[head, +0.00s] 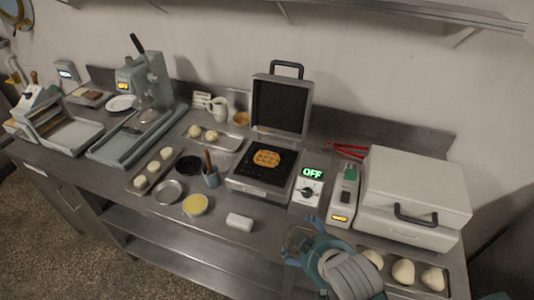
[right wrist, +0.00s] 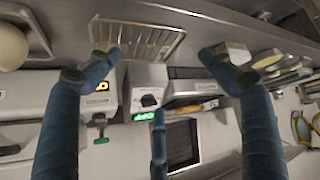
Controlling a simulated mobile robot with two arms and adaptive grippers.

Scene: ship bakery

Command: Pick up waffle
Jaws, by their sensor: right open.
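The golden-brown waffle (head: 267,158) lies on the dark lower plate of the open waffle iron (head: 282,105), whose lid stands up behind it. The waffle also shows in the right wrist view (right wrist: 196,106) as a thin tan strip, seen edge-on. My right gripper (head: 299,241) is open and empty, with blue fingers. It is over the counter's front, in front of and to the right of the waffle, apart from it. In the right wrist view its fingers (right wrist: 160,75) are spread wide. My left gripper is not in view.
A wire rack (right wrist: 150,40) lies by my right fingers. A control box reading OFF (head: 308,187) stands right of the iron. A white block (head: 240,222), a yellow-filled dish (head: 195,205) and a utensil cup (head: 210,175) are at the left. Dough balls (head: 403,272) sit in a tray at the right.

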